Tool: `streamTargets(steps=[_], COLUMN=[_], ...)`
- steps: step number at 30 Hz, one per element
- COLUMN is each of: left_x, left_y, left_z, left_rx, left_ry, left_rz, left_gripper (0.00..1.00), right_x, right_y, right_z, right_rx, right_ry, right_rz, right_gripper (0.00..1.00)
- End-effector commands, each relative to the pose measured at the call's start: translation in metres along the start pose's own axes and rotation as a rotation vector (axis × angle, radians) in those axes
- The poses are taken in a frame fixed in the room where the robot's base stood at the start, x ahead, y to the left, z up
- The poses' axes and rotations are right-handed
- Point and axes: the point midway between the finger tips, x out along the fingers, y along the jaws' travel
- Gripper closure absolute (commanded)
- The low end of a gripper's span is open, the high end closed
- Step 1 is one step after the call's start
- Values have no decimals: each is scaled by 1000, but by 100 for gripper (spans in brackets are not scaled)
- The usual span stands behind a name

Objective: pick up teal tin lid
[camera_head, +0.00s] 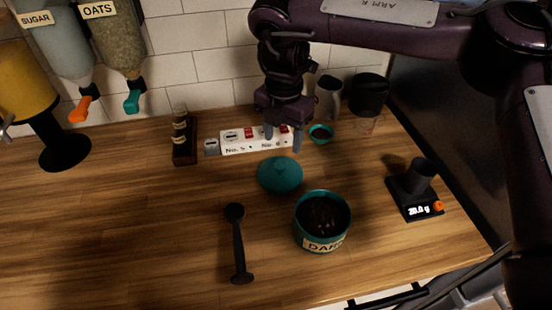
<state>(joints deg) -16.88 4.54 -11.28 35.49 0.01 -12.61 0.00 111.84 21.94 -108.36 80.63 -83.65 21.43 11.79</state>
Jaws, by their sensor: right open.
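The teal tin lid (280,176) lies on the wooden counter, left of and behind the open teal tin (322,224). My right gripper (283,140) points down just behind the lid, in front of the white switch strip. Its two fingers are apart with nothing between them. In this view the fingertips end above the lid's far edge and look clear of it. My left gripper does not show.
A black scoop (238,243) lies left of the tin. A scale (414,196) with a dark cup stands at right. A small teal bowl (320,133), the switch strip (240,141) and a wooden rack (184,142) stand behind. The front left counter is clear.

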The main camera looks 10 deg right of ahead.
Motion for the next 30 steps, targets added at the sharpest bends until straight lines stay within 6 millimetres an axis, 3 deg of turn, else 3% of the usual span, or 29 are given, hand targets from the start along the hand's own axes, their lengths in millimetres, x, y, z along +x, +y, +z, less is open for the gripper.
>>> streamTargets(steps=[5, 15, 25, 30], left_x=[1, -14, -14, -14], left_y=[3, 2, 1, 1], left_z=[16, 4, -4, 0], left_rx=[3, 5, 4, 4], left_ry=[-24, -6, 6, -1], left_rz=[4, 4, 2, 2], left_gripper=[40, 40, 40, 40], right_x=[22, 65, 74, 74], right_y=[0, 2, 2, 2], right_z=[-1, -5, -5, -5], right_rx=[0, 1, 1, 1], right_ry=[5, 1, 1, 1], right_rz=[-4, -4, -1, -1], right_gripper=[45, 45, 45, 67])
